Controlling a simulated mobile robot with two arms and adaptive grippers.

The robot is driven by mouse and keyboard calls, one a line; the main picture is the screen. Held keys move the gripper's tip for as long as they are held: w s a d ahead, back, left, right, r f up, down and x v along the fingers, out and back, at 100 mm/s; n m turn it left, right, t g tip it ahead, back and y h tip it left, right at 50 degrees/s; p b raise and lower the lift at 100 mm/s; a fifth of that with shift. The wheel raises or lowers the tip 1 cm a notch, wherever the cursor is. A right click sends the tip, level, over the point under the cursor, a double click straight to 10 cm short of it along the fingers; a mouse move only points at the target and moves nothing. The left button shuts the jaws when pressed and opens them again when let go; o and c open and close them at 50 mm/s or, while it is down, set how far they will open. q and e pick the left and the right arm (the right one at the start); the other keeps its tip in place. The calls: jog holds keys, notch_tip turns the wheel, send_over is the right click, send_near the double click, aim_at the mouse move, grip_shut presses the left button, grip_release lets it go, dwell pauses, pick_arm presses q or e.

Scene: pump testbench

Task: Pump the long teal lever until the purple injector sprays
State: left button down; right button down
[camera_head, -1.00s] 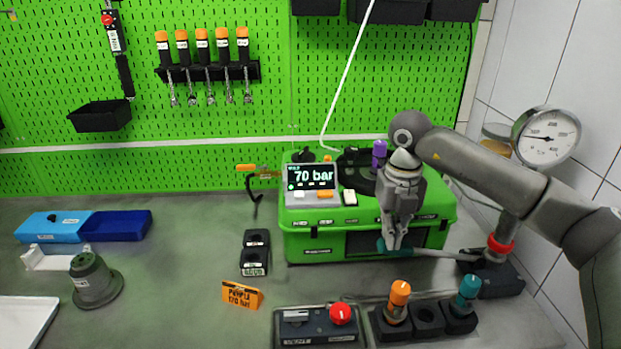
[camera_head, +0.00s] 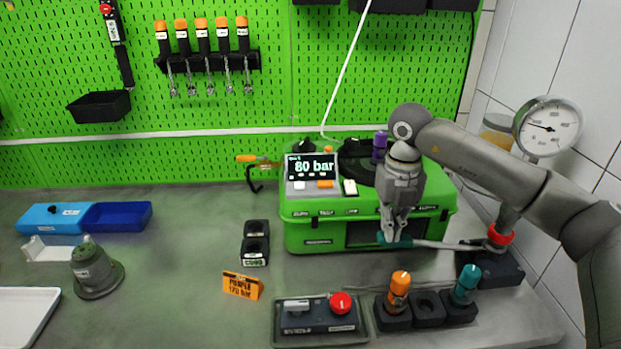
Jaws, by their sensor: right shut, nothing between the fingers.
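The long lever (camera_head: 440,244) is a grey rod with a teal tip (camera_head: 382,238). It runs left from the pump base (camera_head: 495,264) by the pressure gauge (camera_head: 547,126), roughly level, in front of the green case. My right gripper (camera_head: 391,239) is shut with its fingertips at the teal end. Whether they press on it is hard to tell. The purple injector (camera_head: 380,146) stands upright on the green case (camera_head: 318,236), partly behind my right arm. No spray shows. The display (camera_head: 311,167) reads 80 bar. My left gripper is out of view.
An orange sign (camera_head: 241,286) reads PURPLE and what looks like 170 bar. A box with a red knob (camera_head: 341,303) and a holder with orange (camera_head: 399,284) and teal (camera_head: 468,279) injectors stand at the front.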

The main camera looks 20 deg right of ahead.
aim_at(385, 244)
jog(key=shift+a+f+b, duration=0.15)
jog(key=shift+f+b, duration=0.65)
jog(key=shift+f, duration=0.6)
jog(key=shift+a+f+b, duration=0.15)
jog(key=shift+f+b, duration=0.65)
jog(key=shift+f, duration=0.55)
jog(key=shift+w, duration=0.1)
jog(key=shift+d+r+p, duration=0.25)
jog(key=shift+r+p, duration=0.95)
jog(key=shift+r, duration=0.55)
jog(key=shift+d+r+p, duration=0.2)
jog(key=shift+r+p, duration=1)
jog(key=shift+r, duration=0.55)
jog(key=shift+f, duration=0.15)
